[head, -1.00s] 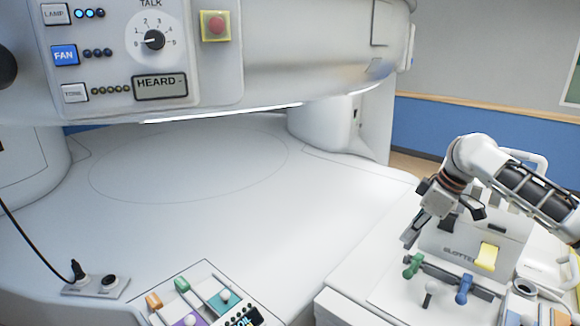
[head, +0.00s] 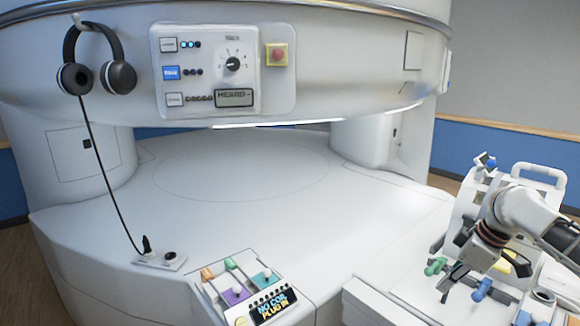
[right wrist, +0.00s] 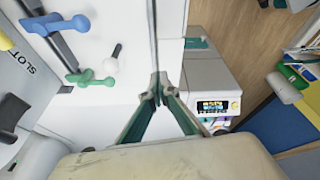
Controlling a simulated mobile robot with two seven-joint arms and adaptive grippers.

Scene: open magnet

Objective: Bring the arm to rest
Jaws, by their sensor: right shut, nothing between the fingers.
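My right gripper (head: 446,284) is at the lower right of the head view, at the end of my white and dark arm. It is shut and empty, over the white side table (head: 400,290). In the right wrist view its fingertips (right wrist: 160,88) meet, with nothing between them. Close by are a green-handled part (head: 435,266) and a blue-handled part (head: 481,290); both also show in the right wrist view, the green one (right wrist: 92,78) and the blue one (right wrist: 68,24). My left gripper is out of view.
A console (head: 245,290) with coloured sliders and a lit display stands left of the side table. The magnet's broad white deck (head: 240,175) is clear. Headphones (head: 98,60) hang at the upper left, their cord running down to a socket plate (head: 160,261).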

